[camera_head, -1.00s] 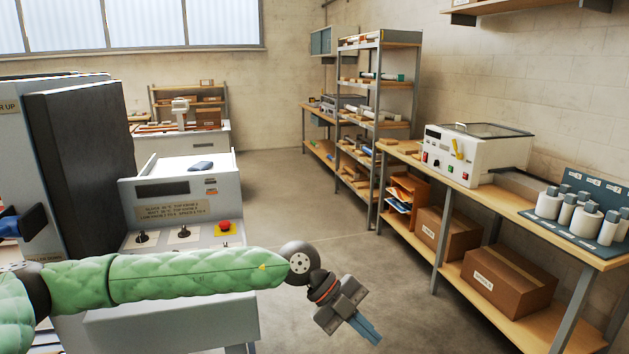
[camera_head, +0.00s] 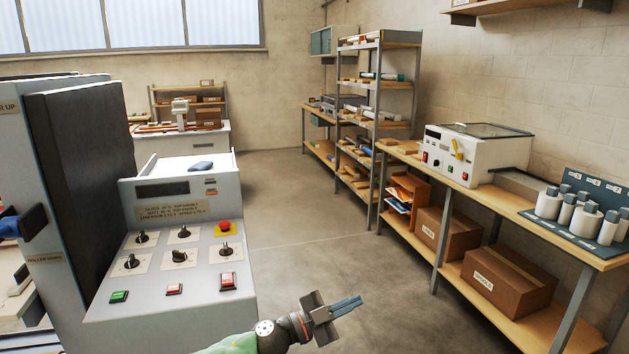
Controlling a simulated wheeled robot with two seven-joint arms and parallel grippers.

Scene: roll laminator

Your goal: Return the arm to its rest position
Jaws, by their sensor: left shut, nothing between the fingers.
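My left gripper (camera_head: 347,304) shows at the bottom centre of the head view, with its blue-grey fingers shut together and empty. It points right and slightly up, over the concrete floor. My left arm, in a green padded sleeve, comes in low at the bottom edge, and most of it is out of the frame. The gripper is to the right of the laminator's control panel (camera_head: 158,263) and touches nothing. My right gripper is not in view.
The control panel carries several black knobs, a red emergency button (camera_head: 223,227), a green button (camera_head: 119,297) and red buttons. A wooden workbench (camera_head: 477,200) with a white machine (camera_head: 470,157) and cardboard boxes (camera_head: 508,280) stands right. The floor between is clear.

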